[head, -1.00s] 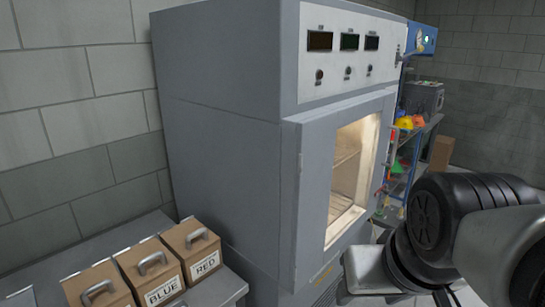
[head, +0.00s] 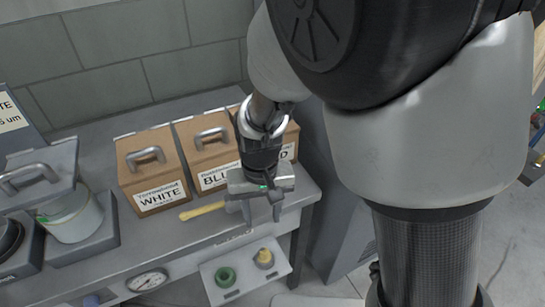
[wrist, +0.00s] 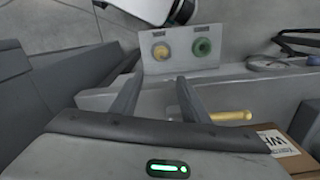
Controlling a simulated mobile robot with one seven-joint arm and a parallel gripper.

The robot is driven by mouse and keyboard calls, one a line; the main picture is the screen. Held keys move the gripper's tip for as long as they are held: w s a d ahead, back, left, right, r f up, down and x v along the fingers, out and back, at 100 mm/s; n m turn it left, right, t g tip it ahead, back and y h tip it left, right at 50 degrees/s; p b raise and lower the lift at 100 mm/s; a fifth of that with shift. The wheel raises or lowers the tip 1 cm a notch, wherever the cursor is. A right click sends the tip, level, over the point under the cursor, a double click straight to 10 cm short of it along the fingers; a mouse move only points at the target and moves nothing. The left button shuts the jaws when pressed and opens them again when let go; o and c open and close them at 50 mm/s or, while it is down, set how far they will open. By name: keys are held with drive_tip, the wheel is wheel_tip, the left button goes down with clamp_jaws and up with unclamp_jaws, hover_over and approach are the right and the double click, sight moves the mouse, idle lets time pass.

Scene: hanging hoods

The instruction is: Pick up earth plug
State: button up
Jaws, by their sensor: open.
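My gripper (head: 262,208) is open and empty above the right end of the grey bench, its fingers pointing down; the fingers also show in the wrist view (wrist: 157,84). A small light panel (head: 245,285) juts from the bench front, below the gripper. It bears a round yellow plug-like piece (head: 264,258) and a round green ring-like piece (head: 225,277). In the wrist view the yellow piece (wrist: 160,51) and green piece (wrist: 202,47) lie ahead of the fingertips, apart from them. I cannot tell for sure which is the earth plug.
A yellow rod (head: 202,210) lies on the bench beside the gripper. Brown boxes labelled WHITE (head: 158,190) and BLUE (head: 213,175) stand behind, with another partly hidden by my arm. A dial gauge (head: 147,281) is on the bench front. Grey-lidded containers stand at left.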

drive_tip(key=b, duration=0.3)
hover_over(264, 249)
drive_tip(key=f, duration=1)
drive_tip(key=shift+w+f, duration=0.25)
drive_tip(key=shift+f, duration=0.15)
drive_tip(key=shift+s+f+b, duration=0.15)
drive_tip(key=shift+f+b, duration=0.55)
drive_tip(key=shift+f, duration=0.65)
drive_tip(key=shift+s+f+b, duration=0.1)
drive_tip(key=shift+f+b, duration=0.55)
drive_tip(key=shift+f, duration=0.65)
drive_tip(key=shift+c, duration=0.3)
clamp_jaws()
